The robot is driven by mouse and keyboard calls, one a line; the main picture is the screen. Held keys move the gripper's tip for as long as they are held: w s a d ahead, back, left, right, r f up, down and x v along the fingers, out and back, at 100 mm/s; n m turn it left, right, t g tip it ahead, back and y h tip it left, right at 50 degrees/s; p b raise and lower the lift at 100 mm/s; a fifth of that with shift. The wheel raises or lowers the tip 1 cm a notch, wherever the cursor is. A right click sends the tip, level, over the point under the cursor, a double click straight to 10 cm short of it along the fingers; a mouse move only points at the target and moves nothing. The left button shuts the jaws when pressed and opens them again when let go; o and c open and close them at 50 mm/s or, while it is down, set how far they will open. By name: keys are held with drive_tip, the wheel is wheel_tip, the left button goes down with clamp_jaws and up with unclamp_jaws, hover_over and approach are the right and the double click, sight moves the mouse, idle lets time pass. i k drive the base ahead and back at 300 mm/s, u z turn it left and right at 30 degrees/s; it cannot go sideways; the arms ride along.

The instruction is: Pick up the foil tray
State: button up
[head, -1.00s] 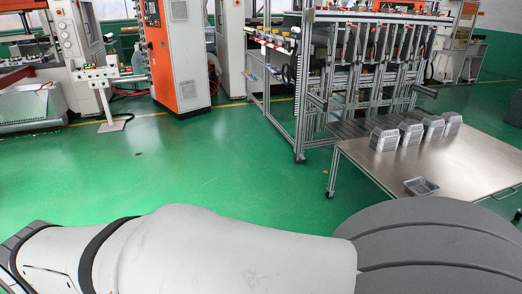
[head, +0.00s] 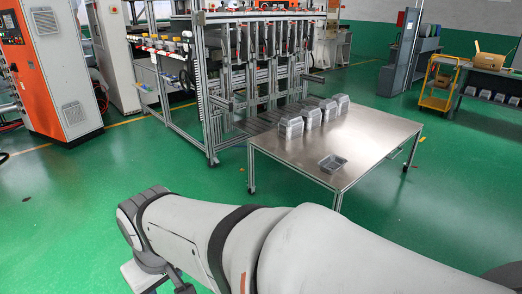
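A single foil tray (head: 333,163) lies open side up near the front edge of a metal table (head: 375,140). Several stacks of foil trays (head: 291,127) stand in a row along the table's back left side, by the machine. My own arm crosses the bottom of the view, well in front of the table and apart from it. My gripper's fingers cannot be made out; only a part of the arm's end shows at the lower left edge.
A metal-framed machine (head: 240,85) adjoins the table's back left. An orange and grey cabinet (head: 50,70) stands at left. A yellow cart (head: 440,85) and a workbench (head: 490,90) stand at right. Green floor (head: 440,200) is clear around the table's front and right.

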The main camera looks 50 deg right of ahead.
sight(332, 163)
drive_tip(key=z, duration=0.9)
drive_tip(key=i, duration=3.65)
drive_tip(key=z, duration=0.6)
